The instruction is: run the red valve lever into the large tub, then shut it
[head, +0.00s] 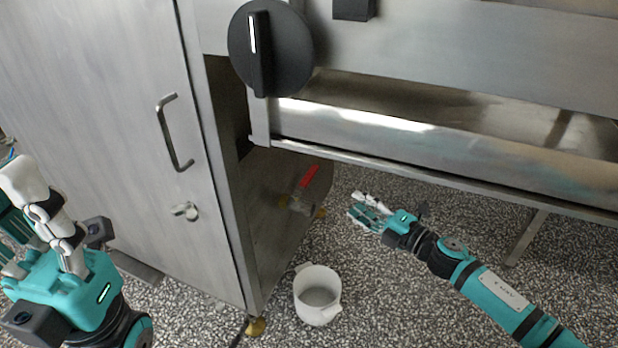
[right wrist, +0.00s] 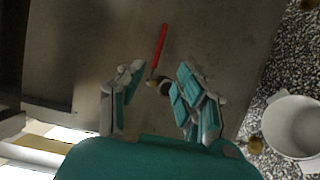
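The red valve lever (head: 310,176) sits on a small valve low on the cabinet's side panel, under the machine's overhang. In the right wrist view the lever (right wrist: 160,46) points away from the valve body, just beyond my fingertips. The white tub (head: 302,300) stands on the floor below and in front of the valve; it also shows in the right wrist view (right wrist: 268,130). It looks empty. My right gripper (head: 366,212) is open and empty, right of the lever and apart from it. My left gripper (head: 28,190) is at the lower left, far from the valve; its opening is unclear.
A steel cabinet door (head: 110,130) with a bar handle (head: 172,132) fills the left. A big black knob (head: 285,50) and a long steel trough (head: 420,140) overhang the valve. A brass foot (head: 256,327) stands near the tub. Speckled floor (head: 400,290) is clear right of the tub.

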